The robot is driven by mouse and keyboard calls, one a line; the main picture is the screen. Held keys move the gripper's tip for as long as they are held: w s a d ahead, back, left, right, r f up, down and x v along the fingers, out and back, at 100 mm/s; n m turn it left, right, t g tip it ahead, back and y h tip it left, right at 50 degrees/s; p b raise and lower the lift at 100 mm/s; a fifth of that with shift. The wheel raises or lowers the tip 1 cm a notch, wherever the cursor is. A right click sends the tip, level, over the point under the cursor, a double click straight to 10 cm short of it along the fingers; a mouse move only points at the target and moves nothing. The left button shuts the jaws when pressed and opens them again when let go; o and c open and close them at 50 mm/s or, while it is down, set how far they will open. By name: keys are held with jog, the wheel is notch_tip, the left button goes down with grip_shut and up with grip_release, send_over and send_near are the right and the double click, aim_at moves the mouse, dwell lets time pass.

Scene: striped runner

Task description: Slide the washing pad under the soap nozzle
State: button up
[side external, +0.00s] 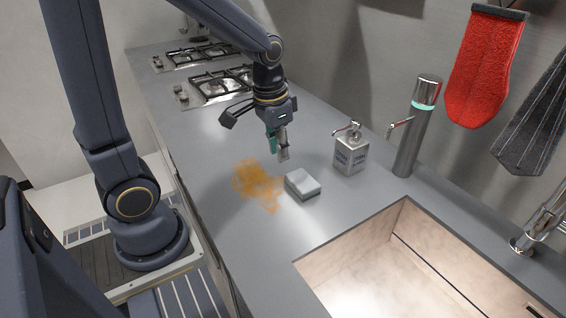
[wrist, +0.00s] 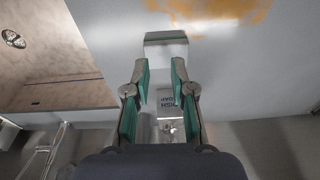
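The washing pad (side external: 303,185), a small white block with a darker grey lower layer, lies flat on the grey counter left of the sink. In the wrist view the pad (wrist: 166,48) shows just beyond my fingertips. A soap bottle (side external: 350,156) with a pump nozzle (side external: 345,128) stands upright to the right of the pad, apart from it. In the wrist view the bottle (wrist: 166,99) appears between my fingers, partly hidden. My gripper (side external: 280,152) hangs above the counter, just behind the pad. Its green-padded fingers (wrist: 160,70) are apart with nothing held.
An orange stain (side external: 258,184) marks the counter left of the pad. A tall chrome dispenser (side external: 414,130) with a spout stands right of the bottle. The sink (side external: 400,262) opens in front. A gas hob (side external: 216,84) is farther back. A red mitt (side external: 487,65) hangs on the wall.

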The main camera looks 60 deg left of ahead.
aim_at(306, 178)
jog(key=shift+g, duration=0.7)
jog(key=f, duration=0.3)
jog(key=a+f, duration=0.1)
jog(key=shift+s+f, duration=0.2)
jog(key=shift+s, duration=0.15)
grip_shut()
notch_tip(306, 178, down, 9)
jog(key=shift+f, duration=0.1)
jog(key=w, duration=0.3)
jog(key=shift+w+f, duration=0.1)
jog(key=shift+f, duration=0.1)
jog(key=shift+w, duration=0.45)
jog(key=w, duration=0.5)
jog(key=shift+w, duration=0.3)
